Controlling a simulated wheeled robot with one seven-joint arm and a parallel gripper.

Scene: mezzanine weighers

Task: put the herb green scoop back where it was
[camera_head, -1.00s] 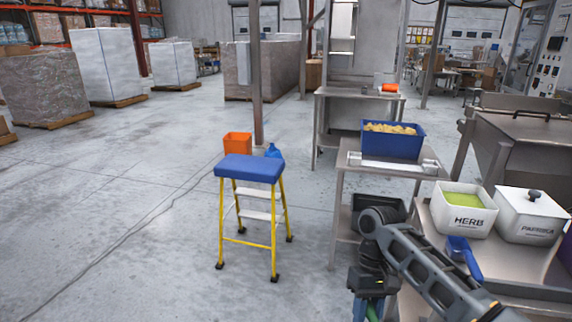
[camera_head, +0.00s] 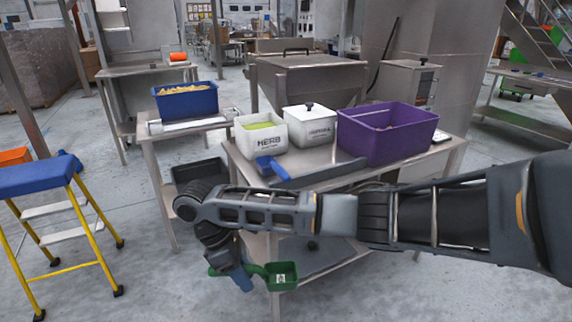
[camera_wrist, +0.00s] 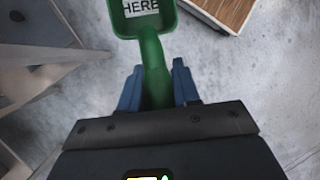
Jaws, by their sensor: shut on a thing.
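The white HERB tub (camera_head: 262,143) stands open on that table with green contents. A blue scoop (camera_head: 268,166) lies on the table in front of the tub. My arm hides part of the table's front.
A lidded white tub (camera_head: 309,128) and a purple crate (camera_head: 388,135) stand right of the HERB tub. A blue bin (camera_head: 186,101) stands on a side table. A yellow step stool (camera_head: 70,215) with a blue top is at left, with open floor around it.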

